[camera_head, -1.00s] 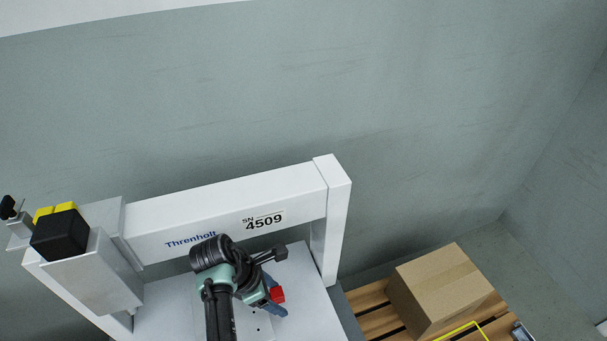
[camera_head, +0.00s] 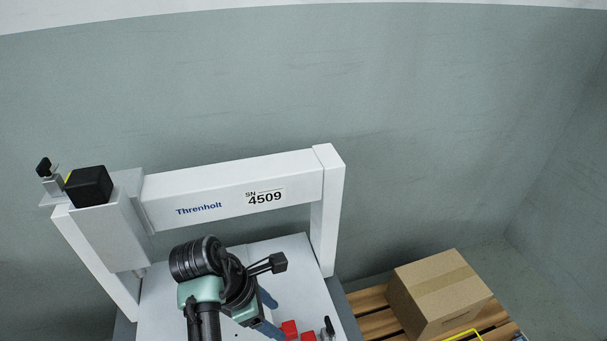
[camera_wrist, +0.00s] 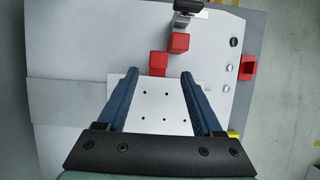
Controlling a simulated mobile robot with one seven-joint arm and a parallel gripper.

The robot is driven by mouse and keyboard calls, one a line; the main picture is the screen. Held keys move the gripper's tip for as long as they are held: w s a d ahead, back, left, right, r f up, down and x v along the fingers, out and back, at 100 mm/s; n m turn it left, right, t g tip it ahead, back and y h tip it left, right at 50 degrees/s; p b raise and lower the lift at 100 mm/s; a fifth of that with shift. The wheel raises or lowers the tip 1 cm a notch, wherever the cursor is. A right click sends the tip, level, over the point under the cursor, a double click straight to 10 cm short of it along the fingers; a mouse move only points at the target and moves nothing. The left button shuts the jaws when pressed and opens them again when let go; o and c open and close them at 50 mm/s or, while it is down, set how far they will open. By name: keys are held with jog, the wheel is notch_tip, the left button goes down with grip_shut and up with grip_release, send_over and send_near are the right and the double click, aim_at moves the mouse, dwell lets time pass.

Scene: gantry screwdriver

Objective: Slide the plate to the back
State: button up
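The plate (camera_wrist: 157,106) is a pale rectangle with several small dark holes. In the wrist view it lies on the white table between the two fingers, its left corner showing past the left finger. My gripper (camera_wrist: 159,74) is open, its two blue fingers wide apart with nothing gripped. They overlap the plate's side edges in the picture; I cannot tell if they touch it. A red block (camera_wrist: 158,63) is at the plate's far edge, and a second red block (camera_wrist: 180,42) is just beyond. In the head view my gripper (camera_head: 270,316) is low in the picture and the arm hides the plate.
The white gantry (camera_head: 235,193) spans the table (camera_head: 295,255), with its carriage and black box (camera_head: 88,186) at the left. A clamp with a dark handle (camera_wrist: 188,7) stands beyond the red blocks. Another red block (camera_wrist: 248,66) is at right. A carton (camera_head: 440,295) sits on a pallet.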

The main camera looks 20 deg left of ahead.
jog(key=p+v, duration=0.3)
jog(key=v, duration=0.5)
jog(key=w+d+r+m+t+y+p, duration=0.1)
jog(key=w+r+m+t+p, duration=0.1)
jog(key=r, duration=0.7)
jog(key=w+d+r+m+t+y+p, duration=0.2)
jog(key=w+r+m+t, duration=0.2)
jog(key=w+r, duration=0.3)
jog(key=w+d+r+m+t+y+p, duration=0.1)
jog(key=w+r+m+t+p, duration=0.1)
jog(key=r, duration=0.9)
jog(key=w+m+t, duration=0.1)
jog(key=w+m, duration=0.1)
jog(key=w, duration=0.1)
jog(key=shift+d+m+t, duration=0.2)
jog(key=shift+m+t, duration=0.1)
jog(key=shift+t, duration=0.1)
jog(key=shift+f, duration=0.1)
